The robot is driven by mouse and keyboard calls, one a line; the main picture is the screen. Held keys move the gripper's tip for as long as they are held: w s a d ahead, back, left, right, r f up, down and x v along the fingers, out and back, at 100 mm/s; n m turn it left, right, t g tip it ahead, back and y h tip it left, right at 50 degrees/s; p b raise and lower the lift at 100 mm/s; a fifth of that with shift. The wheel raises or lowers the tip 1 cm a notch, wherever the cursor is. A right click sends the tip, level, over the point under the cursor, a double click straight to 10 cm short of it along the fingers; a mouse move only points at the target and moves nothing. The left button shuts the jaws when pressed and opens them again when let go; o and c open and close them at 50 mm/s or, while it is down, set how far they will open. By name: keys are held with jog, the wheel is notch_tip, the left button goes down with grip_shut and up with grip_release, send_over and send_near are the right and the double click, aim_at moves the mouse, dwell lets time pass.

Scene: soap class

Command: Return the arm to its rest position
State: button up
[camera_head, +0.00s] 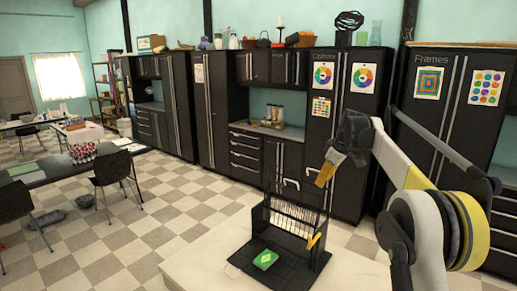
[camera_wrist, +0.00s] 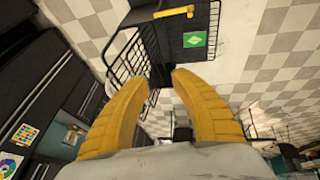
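My gripper (camera_head: 328,168) is at the end of my raised arm, up in the air above and to the right of the black wire rack. In the wrist view its two yellow fingers (camera_wrist: 160,80) are spread apart with nothing between them. The black rack (camera_head: 290,234) stands on a pale table top, and it also shows in the wrist view (camera_wrist: 130,64). A green item with a pale diamond mark (camera_head: 265,259) lies on the rack's dark flat base; it also shows in the wrist view (camera_wrist: 195,39).
A yellow handle or bar (camera_head: 314,241) is at the rack's right side. Tall black cabinets (camera_head: 345,130) line the wall behind my arm. A dark table (camera_head: 75,168) with chairs (camera_head: 115,170) is at the left. Checkered floor (camera_head: 165,205) is open between them.

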jog(key=s+a+f+m+t+h+b, duration=0.1)
jog(key=s+a+f+m+b, duration=0.2)
jog(key=s+b, duration=0.7)
jog(key=s+a+f+m+b, duration=0.1)
jog(key=s+f+m+b, duration=0.3)
jog(key=s, duration=1.1)
jog(key=s+a+f+m+t+h+b, duration=0.1)
jog(key=s+f+m+b, duration=0.2)
jog(key=s+f+b, duration=0.8)
jog(key=s+f, duration=1.2)
jog(key=f, duration=0.1)
jog(key=shift+s+f+t, duration=0.15)
jog(key=shift+f+t, duration=0.25)
